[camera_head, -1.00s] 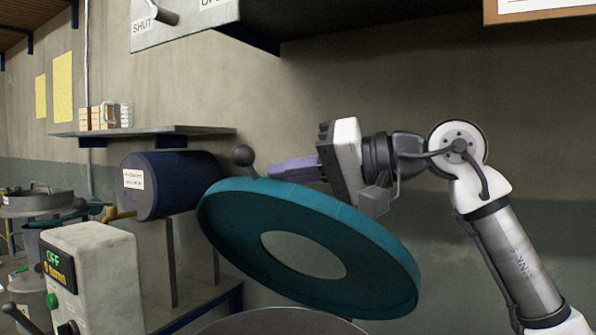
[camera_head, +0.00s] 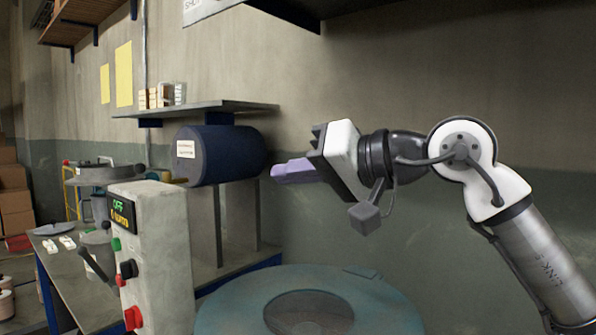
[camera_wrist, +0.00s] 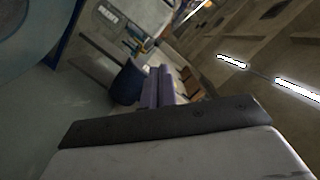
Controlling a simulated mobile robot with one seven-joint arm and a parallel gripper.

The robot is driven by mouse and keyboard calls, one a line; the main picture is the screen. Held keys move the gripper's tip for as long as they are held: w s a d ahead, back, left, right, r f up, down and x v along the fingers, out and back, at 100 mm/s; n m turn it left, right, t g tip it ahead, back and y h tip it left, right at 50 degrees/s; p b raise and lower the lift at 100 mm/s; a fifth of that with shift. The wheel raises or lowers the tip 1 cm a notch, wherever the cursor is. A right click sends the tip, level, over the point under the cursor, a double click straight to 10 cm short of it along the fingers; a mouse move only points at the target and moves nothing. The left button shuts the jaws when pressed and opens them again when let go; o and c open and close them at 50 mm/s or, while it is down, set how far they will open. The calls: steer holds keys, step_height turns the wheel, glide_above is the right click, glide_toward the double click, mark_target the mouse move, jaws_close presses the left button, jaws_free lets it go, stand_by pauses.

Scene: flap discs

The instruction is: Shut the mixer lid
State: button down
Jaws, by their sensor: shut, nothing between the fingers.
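The mixer lid (camera_head: 235,312) is a round teal disc with a round window (camera_head: 308,312) in its middle. It lies close to flat at the bottom of the head view, cut off by the picture's lower edge. The mixer bowl under it is hidden, so I cannot tell if the lid is fully seated. My gripper (camera_head: 277,172) is above the lid, apart from it, its purple fingers closed together and pointing left. The wrist view shows the purple fingers (camera_wrist: 157,88) with nothing held. The teal shape at that view's upper left (camera_wrist: 25,35) may be the lid.
A control box (camera_head: 155,245) reading OFF stands left of the lid, with green, black and red controls. A dark blue drum (camera_head: 222,156) is behind, under a shelf (camera_head: 200,109) with small boxes. A bench with a lidded pot (camera_head: 105,175) is farther left. Air around my gripper looks clear.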

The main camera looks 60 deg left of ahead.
steer(key=v, duration=1.3)
steer(key=shift+w+d, duration=0.25)
steer(key=shift+d, duration=0.05)
steer(key=shift+r, duration=0.15)
